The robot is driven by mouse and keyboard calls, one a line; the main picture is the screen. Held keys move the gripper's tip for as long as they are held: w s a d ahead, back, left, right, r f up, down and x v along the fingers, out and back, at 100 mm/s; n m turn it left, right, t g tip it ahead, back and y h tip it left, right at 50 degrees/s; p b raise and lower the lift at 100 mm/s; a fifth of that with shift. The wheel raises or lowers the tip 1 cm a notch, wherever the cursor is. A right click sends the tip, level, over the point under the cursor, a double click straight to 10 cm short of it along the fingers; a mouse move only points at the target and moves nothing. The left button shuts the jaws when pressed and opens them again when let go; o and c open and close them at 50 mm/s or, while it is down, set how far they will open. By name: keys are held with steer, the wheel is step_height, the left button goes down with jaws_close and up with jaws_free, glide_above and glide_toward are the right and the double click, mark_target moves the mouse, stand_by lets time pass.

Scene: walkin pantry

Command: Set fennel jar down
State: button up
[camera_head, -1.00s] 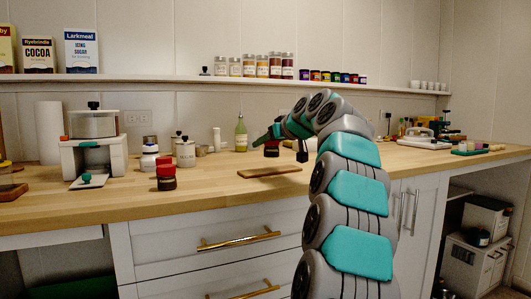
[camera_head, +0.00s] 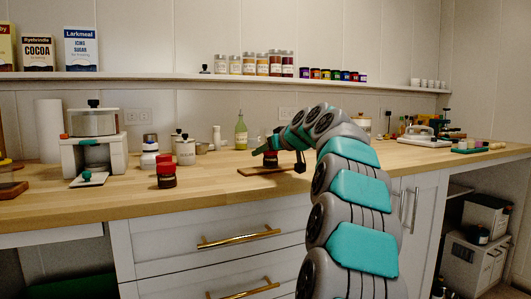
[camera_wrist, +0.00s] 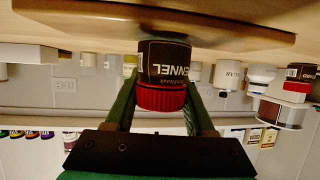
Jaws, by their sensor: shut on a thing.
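My gripper (camera_head: 264,149) is shut on the fennel jar (camera_head: 271,159), a small dark jar with a red lid. The upside-down wrist view shows the jar (camera_wrist: 166,60) between the green fingers, which hold it around the red lid. Its label reads "FENNEL". The jar is upright over the wooden board (camera_head: 284,169) on the counter. Its base is at or very near the board's surface (camera_wrist: 215,25); I cannot tell whether they touch. My arm hides part of the board's right side in the head view.
A similar red-lidded jar (camera_head: 166,171) stands on the counter (camera_head: 215,182) to the left. Behind are a green bottle (camera_head: 241,132) and white canisters (camera_head: 185,152). A white press-like device (camera_head: 94,152) stands far left. The counter's front strip is clear.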

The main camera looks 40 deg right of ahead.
steer(key=shift+f, duration=0.1)
steer(key=shift+f, duration=0.15)
steer(key=o, duration=1.3)
steer(key=shift+r, duration=0.2)
steer(key=shift+s+r, duration=0.15)
steer(key=v, duration=1.1)
steer(key=shift+s+b, duration=0.35)
steer(key=shift+b, duration=0.05)
